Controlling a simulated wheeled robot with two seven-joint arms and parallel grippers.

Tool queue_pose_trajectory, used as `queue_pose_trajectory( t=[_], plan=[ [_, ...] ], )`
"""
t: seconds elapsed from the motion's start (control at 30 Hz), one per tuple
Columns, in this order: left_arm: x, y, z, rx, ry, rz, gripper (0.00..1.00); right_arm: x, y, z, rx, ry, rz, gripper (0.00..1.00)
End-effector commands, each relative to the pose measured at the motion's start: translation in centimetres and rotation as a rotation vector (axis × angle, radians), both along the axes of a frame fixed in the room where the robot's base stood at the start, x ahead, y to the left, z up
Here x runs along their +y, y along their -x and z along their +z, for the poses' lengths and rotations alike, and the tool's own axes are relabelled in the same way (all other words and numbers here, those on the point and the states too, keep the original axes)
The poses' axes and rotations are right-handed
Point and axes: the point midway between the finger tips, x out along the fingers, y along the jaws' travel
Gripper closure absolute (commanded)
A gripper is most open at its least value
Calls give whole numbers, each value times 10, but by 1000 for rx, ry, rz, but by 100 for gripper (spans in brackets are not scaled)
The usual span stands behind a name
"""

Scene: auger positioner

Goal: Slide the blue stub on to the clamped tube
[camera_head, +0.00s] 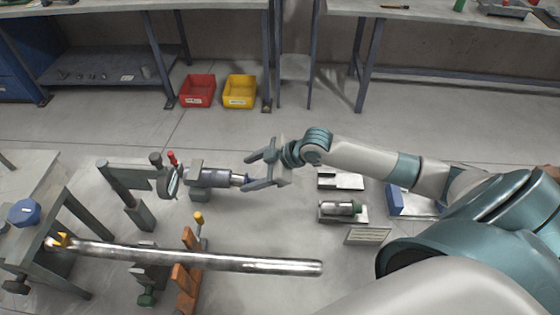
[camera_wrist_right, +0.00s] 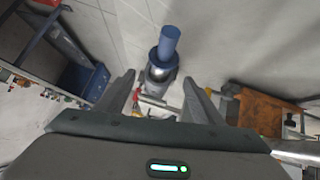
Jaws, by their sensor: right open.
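The clamped tube (camera_head: 212,177) is a short silver cylinder lying level in a grey holder in the head view. In the wrist view the blue stub (camera_wrist_right: 168,42) shows at the end of the silver tube (camera_wrist_right: 160,72), beyond the fingers. How deep it sits cannot be told. In the wrist view the fingers (camera_wrist_right: 159,80) stand apart. My left gripper is not in view.
A long silver tube (camera_head: 200,260) lies across the front left, near an orange bracket (camera_head: 187,275). A red-handled clamp (camera_head: 172,160) stands left of the clamped tube. Small trays (camera_head: 340,181) lie right of my gripper. Red (camera_head: 198,91) and yellow (camera_head: 240,92) bins stand behind.

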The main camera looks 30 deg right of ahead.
Motion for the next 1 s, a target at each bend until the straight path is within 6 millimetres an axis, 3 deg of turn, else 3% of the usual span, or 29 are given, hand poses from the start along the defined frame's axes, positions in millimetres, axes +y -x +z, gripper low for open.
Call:
queue_pose_trajectory(
  t=[0.6,1.0],
  plan=[
    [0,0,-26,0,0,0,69,-47,54,66,0,2,3,38],
    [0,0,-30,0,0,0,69,-60,67,85,-1,-2,0,38]
  ],
)
